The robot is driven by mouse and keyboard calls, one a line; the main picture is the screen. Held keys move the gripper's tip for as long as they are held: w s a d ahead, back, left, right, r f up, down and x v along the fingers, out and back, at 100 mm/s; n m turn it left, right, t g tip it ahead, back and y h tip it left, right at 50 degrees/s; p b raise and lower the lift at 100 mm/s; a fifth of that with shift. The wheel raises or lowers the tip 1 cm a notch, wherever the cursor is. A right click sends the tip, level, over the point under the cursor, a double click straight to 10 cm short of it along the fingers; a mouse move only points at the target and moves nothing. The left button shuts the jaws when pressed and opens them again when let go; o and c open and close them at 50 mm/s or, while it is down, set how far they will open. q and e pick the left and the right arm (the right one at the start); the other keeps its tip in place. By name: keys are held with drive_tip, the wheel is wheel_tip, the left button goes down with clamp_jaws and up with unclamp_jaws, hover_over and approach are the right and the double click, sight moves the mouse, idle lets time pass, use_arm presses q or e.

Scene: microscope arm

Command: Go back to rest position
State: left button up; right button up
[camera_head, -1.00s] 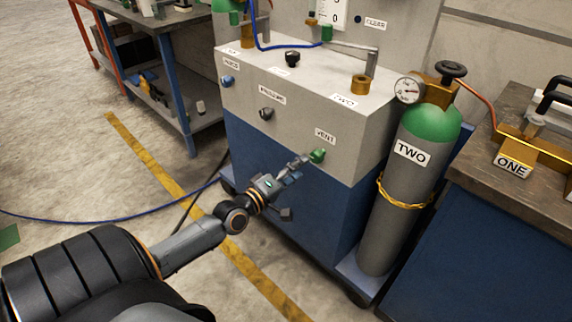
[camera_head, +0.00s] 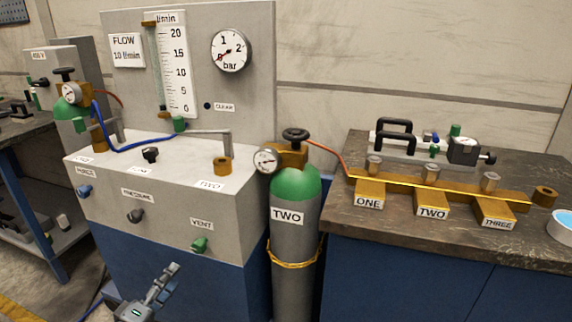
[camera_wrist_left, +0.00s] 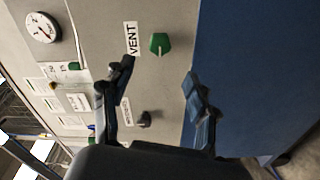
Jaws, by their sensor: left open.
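My left gripper (camera_head: 163,284) is low in the head view, in front of the blue lower cabinet and below the green VENT knob (camera_head: 199,245). In the left wrist view its two fingers (camera_wrist_left: 157,90) are spread with nothing between them. The VENT knob (camera_wrist_left: 159,43) shows beyond the fingertips, apart from them. My right gripper is in neither current view.
The grey gas panel (camera_head: 215,95) carries a flow tube and a bar gauge (camera_head: 231,50). A gas cylinder labelled TWO (camera_head: 295,230) stands beside the cabinet. At right, a workbench (camera_head: 350,235) holds a brass manifold (camera_head: 440,188) labelled ONE, TWO, THREE.

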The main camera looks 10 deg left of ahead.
use_arm(q)
drive_tip(key=s+d+f+m+g, duration=0.4)
drive_tip(key=s+d+f, duration=0.1)
drive_tip(key=f, duration=0.5)
drive_tip(key=s+d+f+m+g, duration=0.4)
drive_tip(key=s+d+f, duration=0.1)
drive_tip(key=f, duration=0.4)
drive_tip(key=s+d+f+m+g, duration=0.3)
drive_tip(key=s+d+f+m, duration=0.1)
drive_tip(key=f, duration=0.6)
drive_tip(key=s+d+f+m+g+y+p, duration=0.1)
drive_tip(key=s+d+f+m+g, duration=0.35)
drive_tip(key=s, duration=0.45)
drive_tip(key=s+a+f+p, duration=0.1)
drive_tip(key=s+p, duration=0.7)
drive_tip(key=s, duration=0.1)
drive_tip(key=s+a+f+g+p, duration=0.1)
drive_tip(key=s+a+f+p, duration=0.1)
drive_tip(key=s+p, duration=0.6)
drive_tip(key=shift+s+a+f, duration=0.15)
drive_tip(key=shift+s, duration=0.3)
use_arm(e)
drive_tip(key=s+d+f, duration=0.1)
drive_tip(key=s, duration=0.8)
drive_tip(key=s+d+f+g, duration=0.1)
drive_tip(key=s+d+f, duration=0.1)
drive_tip(key=s, duration=0.7)
drive_tip(key=shift+s+g, duration=0.15)
drive_tip(key=shift+g, duration=0.15)
